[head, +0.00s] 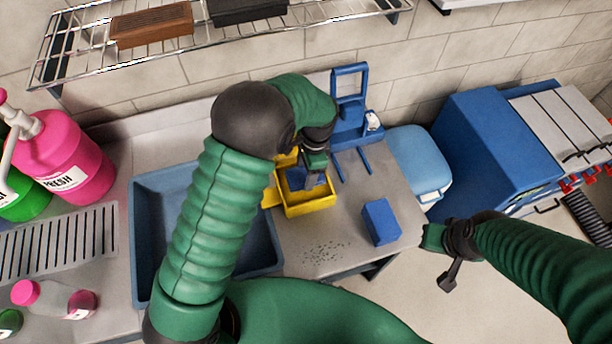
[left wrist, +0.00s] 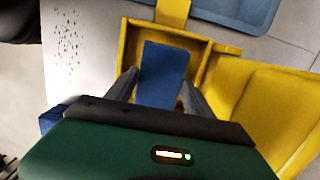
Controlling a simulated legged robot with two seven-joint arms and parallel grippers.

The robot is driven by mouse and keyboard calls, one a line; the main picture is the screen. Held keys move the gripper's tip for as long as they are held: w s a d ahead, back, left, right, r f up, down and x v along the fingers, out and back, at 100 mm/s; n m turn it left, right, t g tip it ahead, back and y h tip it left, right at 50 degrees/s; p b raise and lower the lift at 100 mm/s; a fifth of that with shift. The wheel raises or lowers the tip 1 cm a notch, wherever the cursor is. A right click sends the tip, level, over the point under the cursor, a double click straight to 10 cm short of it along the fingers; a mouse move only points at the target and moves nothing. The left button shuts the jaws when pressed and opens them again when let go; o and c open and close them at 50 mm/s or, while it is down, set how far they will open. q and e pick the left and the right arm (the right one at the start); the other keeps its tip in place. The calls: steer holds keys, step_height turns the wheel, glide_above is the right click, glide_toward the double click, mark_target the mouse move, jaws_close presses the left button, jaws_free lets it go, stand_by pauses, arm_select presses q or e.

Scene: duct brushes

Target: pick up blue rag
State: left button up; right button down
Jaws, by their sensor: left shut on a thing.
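The blue rag (left wrist: 161,75) shows in the left wrist view as a flat blue piece between the two grey fingers of my left gripper (left wrist: 158,88). It is over or inside a yellow open-topped box (left wrist: 130,45); I cannot tell if it touches the bottom. In the head view the left gripper (head: 314,168) reaches down into the yellow box (head: 312,208), and part of the blue rag (head: 298,178) shows beside it. My left gripper is shut on the rag. My right gripper (head: 440,240) is empty-looking off the table's right edge; its fingers are not clear.
A blue block (head: 381,222) lies right of the yellow box, with dark specks (head: 322,253) near it. A blue-grey tray (head: 147,235) is to the left. A blue stand (head: 350,110) is behind. Pink (head: 70,155) bottles stand far left. A wire shelf (head: 80,62) hangs above.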

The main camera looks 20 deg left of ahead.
arm_select(q)
steer(key=s+d+r+b, duration=0.1)
steer(key=s+d, duration=0.3)
steer(key=s, duration=1.1)
steer(key=shift+d+r+b, duration=0.15)
steer(key=shift+b, duration=0.65)
steer(key=o, duration=0.7)
steer(key=c, duration=0.5)
